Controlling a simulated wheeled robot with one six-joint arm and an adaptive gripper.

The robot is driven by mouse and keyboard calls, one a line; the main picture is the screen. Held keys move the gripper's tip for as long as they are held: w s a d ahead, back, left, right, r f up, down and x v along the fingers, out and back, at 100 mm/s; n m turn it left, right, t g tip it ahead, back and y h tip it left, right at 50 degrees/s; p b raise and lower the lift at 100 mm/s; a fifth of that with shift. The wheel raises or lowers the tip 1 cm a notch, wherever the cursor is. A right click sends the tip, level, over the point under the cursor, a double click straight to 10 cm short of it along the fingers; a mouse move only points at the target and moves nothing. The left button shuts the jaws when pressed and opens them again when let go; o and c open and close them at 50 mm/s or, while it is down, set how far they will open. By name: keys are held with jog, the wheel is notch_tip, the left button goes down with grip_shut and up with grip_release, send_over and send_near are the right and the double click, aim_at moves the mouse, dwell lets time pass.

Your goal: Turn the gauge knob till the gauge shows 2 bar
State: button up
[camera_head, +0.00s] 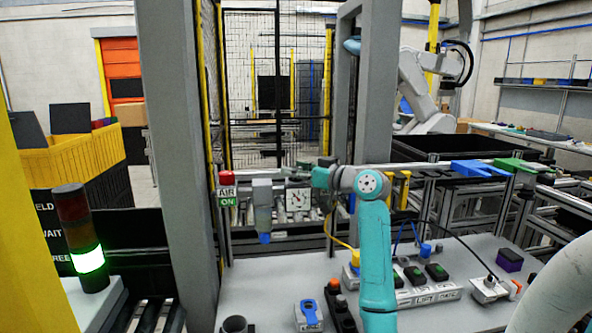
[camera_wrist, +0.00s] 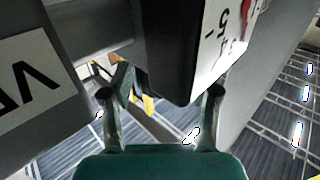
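The gauge (camera_head: 298,199) has a square white face with a dark needle and stands at the rail behind the table. Its needle reading is too small to tell. My gripper (camera_head: 319,177) is at the gauge's upper right in the head view. In the wrist view, the white face of the gauge (camera_wrist: 212,42), with a "5" and a red mark, shows at a steep angle on a dark grey housing. My gripper (camera_wrist: 160,93) has its two fingers wide apart, with the housing's lower end between or just beyond them. I cannot clearly make out the knob or any contact.
A sign reading "AIR ON" (camera_head: 228,192) and a grey cylinder with a blue tip (camera_head: 262,205) stand left of the gauge. The sign also shows in the wrist view (camera_wrist: 32,82). The grey table (camera_head: 275,285) carries switches and connectors. A stack light (camera_head: 80,235) glows green.

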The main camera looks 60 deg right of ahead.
aim_at(296, 168)
notch_tip(296, 168, up, 10)
dwell(0.8)
dwell(0.5)
